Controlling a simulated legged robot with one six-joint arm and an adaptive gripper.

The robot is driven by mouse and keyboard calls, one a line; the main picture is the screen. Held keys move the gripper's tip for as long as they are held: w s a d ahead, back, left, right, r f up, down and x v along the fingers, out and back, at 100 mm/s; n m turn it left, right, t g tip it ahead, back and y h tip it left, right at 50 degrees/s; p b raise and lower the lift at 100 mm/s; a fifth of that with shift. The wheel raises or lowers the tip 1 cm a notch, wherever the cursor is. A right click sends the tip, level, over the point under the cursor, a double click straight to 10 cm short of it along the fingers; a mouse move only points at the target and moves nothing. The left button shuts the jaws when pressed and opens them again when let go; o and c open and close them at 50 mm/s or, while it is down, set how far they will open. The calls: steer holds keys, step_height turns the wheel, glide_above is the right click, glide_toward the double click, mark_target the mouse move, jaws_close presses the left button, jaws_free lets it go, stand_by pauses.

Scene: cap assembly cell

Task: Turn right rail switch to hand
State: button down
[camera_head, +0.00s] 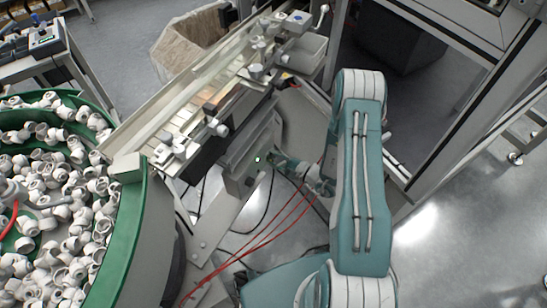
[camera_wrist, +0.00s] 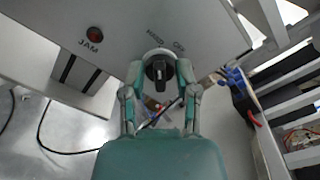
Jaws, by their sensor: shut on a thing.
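The rail switch (camera_wrist: 158,72) is a black rotary knob in a pale round collar on the grey panel, at the middle of the wrist view. The words HAND and OFF are printed above it. Its grip stands about upright in the picture; I cannot tell exactly which label it points to. My gripper (camera_wrist: 160,68) has one finger on each side of the knob and is shut on it. In the head view my gripper (camera_head: 278,161) is at the side of the conveyor's control box, and the knob is hidden there.
A red JAM lamp (camera_wrist: 95,34) is on the same panel, left of the knob. A black cable (camera_wrist: 45,135) hangs at left. In the head view, red hoses (camera_head: 265,237) run below my gripper, and a green-rimmed bowl (camera_head: 128,215) of white caps stands at left.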

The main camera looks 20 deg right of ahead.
steer(key=shift+c, duration=1.9)
jaws_free()
steer(key=shift+a, duration=0.1)
steer(key=v, duration=1.2)
